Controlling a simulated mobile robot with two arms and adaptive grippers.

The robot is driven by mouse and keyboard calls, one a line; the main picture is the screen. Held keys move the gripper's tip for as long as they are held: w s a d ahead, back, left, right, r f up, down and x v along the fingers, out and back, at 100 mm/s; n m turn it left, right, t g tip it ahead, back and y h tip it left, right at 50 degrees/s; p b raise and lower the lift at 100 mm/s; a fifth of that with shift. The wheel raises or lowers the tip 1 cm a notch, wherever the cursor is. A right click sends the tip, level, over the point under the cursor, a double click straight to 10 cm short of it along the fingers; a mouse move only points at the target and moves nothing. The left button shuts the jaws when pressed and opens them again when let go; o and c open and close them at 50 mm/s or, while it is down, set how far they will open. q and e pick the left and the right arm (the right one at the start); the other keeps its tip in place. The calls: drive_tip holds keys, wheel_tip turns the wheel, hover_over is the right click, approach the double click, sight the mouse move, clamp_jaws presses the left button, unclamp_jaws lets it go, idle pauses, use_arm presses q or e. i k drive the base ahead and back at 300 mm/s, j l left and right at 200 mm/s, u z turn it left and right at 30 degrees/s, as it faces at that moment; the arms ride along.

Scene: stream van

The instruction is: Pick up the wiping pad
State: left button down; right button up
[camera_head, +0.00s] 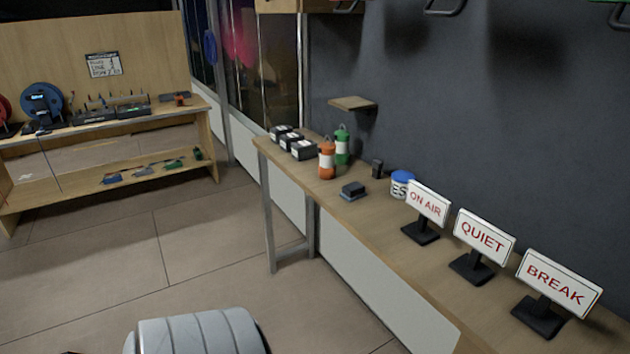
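A small dark blue-grey block (353,189), which looks like the wiping pad, lies on the long wooden counter (375,222). It is near the counter's front edge, in front of a small black object and to the right of an orange bottle. It is small in the picture, so its details are hard to tell. Neither of my grippers is in view. A pale rounded part at the bottom edge looks like part of my own arm.
An orange bottle (327,160), a green bottle (342,146), black boxes (304,150) and a blue-lidded tub (402,185) stand on the counter. Signs "ON AIR" (428,204), "QUIET" (484,236) and "BREAK" (556,283) stand nearer. The floor (200,240) left of the counter is clear.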

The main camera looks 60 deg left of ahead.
sight(352, 192)
drive_tip(key=u, duration=1.75)
